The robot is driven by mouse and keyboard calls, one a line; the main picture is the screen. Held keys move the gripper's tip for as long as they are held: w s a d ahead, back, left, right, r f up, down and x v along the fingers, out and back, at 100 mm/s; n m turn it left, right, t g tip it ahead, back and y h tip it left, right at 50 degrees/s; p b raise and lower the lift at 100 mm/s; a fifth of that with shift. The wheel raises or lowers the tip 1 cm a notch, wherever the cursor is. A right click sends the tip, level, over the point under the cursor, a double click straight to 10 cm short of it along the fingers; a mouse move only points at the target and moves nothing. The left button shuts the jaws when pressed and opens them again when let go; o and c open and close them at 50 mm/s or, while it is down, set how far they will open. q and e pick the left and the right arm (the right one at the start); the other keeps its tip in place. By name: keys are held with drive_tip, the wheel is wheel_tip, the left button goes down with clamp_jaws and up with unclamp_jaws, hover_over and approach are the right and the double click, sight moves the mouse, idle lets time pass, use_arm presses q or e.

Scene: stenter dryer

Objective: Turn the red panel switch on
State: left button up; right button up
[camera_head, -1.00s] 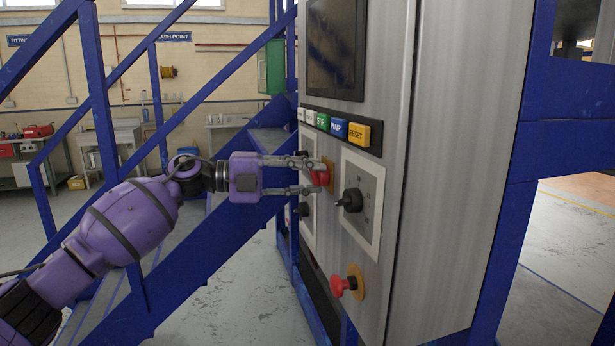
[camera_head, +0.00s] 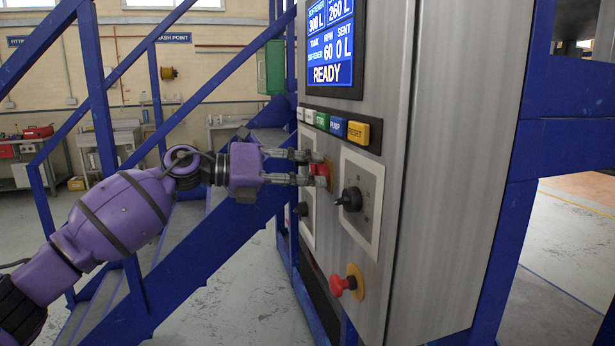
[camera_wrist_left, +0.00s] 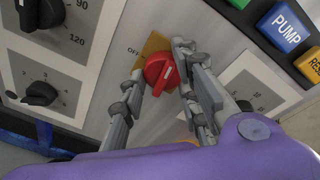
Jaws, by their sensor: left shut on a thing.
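The red panel switch (camera_head: 320,170) is a red knob on a yellow plate on the steel control panel. In the left wrist view, the red knob (camera_wrist_left: 158,73) shows a pale line on its face, and the word OFF is printed beside its plate. My left gripper (camera_head: 321,168) is shut on the knob, one finger on each side. In the head view its fingers partly hide the knob. The panel's screen (camera_head: 331,45) is lit blue and reads READY. My right gripper is not in view.
A row of colored buttons (camera_head: 338,129) sits above the switch. A black selector knob (camera_head: 350,198) is to its right and a red mushroom button (camera_head: 341,286) below. Blue stair rails (camera_head: 100,120) stand behind my left arm.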

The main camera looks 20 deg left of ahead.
use_arm(q)
drive_tip(key=shift+f+m, duration=0.6)
drive_tip(key=shift+m, duration=0.1)
drive_tip(key=shift+r, duration=0.1)
drive_tip(key=o, duration=1)
drive_tip(key=shift+w+a, duration=0.1)
drive_tip(key=shift+o, duration=0.2)
drive_tip(key=shift+r, duration=0.3)
drive_tip(key=v, duration=1.2)
